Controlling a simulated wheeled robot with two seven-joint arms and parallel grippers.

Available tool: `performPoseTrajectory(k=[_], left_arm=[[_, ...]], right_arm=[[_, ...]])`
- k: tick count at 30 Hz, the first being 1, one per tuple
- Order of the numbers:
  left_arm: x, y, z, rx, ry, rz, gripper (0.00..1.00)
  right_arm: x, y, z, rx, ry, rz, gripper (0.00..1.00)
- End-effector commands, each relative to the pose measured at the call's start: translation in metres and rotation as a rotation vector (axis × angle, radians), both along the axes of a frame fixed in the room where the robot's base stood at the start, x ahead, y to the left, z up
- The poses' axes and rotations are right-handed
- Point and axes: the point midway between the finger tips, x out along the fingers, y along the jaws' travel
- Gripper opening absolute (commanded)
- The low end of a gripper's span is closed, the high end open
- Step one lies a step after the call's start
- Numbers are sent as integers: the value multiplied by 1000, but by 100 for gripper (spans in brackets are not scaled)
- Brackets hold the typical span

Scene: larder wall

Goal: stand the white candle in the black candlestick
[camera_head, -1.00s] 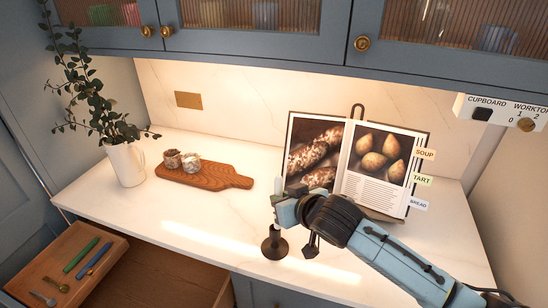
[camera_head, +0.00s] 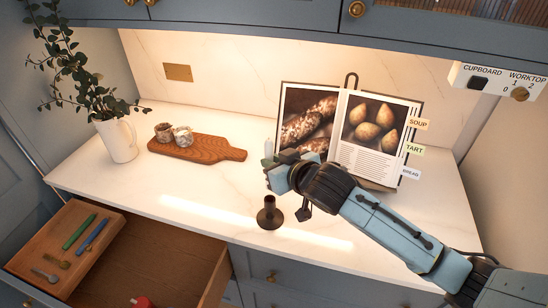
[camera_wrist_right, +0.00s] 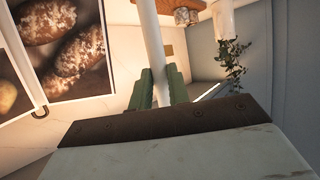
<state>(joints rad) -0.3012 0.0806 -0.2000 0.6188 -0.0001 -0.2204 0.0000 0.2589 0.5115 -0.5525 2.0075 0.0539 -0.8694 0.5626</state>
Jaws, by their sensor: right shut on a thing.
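The black candlestick (camera_head: 270,213) stands upright on the white worktop, near its front edge, and its top shows no candle. My right gripper (camera_head: 270,165) is above and just behind it in the head view. In the right wrist view its green fingers (camera_wrist_right: 160,88) are shut on the white candle (camera_wrist_right: 152,40), a slim pale stick running up out of the picture. The candle's lower end is hidden in the wrist view. In the head view the candle is mostly hidden by the gripper. My left gripper is in neither view.
An open cookbook on a stand (camera_head: 350,130) is close behind my right arm. An open drawer (camera_head: 160,255) juts out below. The worktop left of the candlestick is clear.

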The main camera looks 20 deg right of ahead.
Motion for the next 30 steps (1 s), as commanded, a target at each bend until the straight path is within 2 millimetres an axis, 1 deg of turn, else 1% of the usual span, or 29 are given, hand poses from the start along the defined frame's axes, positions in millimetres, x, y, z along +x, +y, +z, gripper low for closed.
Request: performPoseTrajectory(k=[1,6,12,30], left_arm=[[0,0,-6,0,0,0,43],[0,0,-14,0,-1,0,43],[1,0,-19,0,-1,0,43],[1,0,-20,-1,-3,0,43]], right_arm=[[0,0,-8,1,0,0,0],[0,0,-23,0,1,-1,0],[0,0,-33,0,0,-1,0],[0,0,-35,0,0,-1,0]])
